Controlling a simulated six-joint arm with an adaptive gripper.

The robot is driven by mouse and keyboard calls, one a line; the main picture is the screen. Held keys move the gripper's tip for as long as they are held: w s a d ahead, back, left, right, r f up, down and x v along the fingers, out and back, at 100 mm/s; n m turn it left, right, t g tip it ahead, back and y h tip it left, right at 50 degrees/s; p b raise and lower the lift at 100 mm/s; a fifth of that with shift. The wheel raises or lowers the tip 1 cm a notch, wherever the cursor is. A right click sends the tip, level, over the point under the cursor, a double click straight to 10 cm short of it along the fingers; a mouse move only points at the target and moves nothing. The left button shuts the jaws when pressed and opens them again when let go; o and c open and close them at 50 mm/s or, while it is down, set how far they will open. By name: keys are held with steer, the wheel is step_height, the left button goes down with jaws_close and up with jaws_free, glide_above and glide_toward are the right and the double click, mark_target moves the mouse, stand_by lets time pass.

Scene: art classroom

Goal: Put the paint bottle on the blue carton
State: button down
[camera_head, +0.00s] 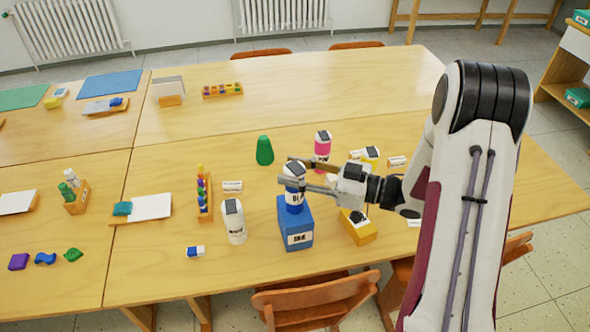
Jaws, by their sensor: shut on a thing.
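The blue carton (296,231) stands on the table, left of the middle of my arm, with a white label on its front. A paint bottle (294,197) with a white body, blue band and dark cap is upright at the carton's top. My gripper (294,175) reaches in from the right and is shut on this bottle. The bottle's base seems at or just above the carton's top; I cannot tell whether they touch. Part of the bottle is hidden behind a finger.
A white bottle (234,222) stands close left of the carton, and a yellow carton (358,228) close right. A small blue-and-white tube (195,252) lies front left. The table's back half is mostly clear.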

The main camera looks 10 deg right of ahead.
steer(key=c, duration=1.4)
jaws_free()
steer(key=shift+r, duration=0.1)
steer(key=shift+v, duration=6.05)
steer(key=shift+w, duration=0.15)
